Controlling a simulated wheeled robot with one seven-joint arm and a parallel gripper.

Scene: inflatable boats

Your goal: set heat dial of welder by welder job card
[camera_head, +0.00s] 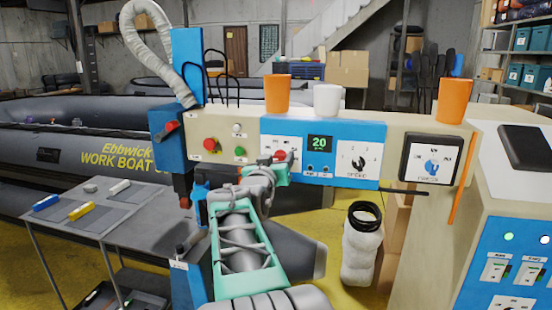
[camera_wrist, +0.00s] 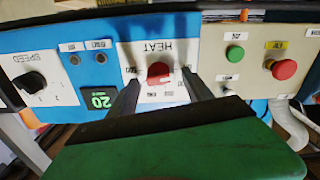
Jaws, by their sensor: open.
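The welder's blue panel (camera_head: 330,133) faces me, with a green display (camera_head: 320,142) reading 20. The red heat dial (camera_wrist: 158,72) sits on a white plate marked HEAT, upside down in the wrist view; in the head view it shows just past my gripper. My gripper (camera_wrist: 160,82) is open, with one finger on each side of the heat dial; I cannot tell whether they touch it. In the head view my gripper (camera_head: 268,172) is in front of the panel and hides part of the heat plate. I cannot make out a job card.
The black speed dial (camera_head: 358,163) is right of the display; a blue dial (camera_head: 431,167) is farther right. A red button (camera_head: 210,144) and a green button (camera_head: 239,152) are at left. Orange cups (camera_head: 278,92) and a white cup (camera_head: 327,99) stand on top. A grey table (camera_head: 110,240) is at left.

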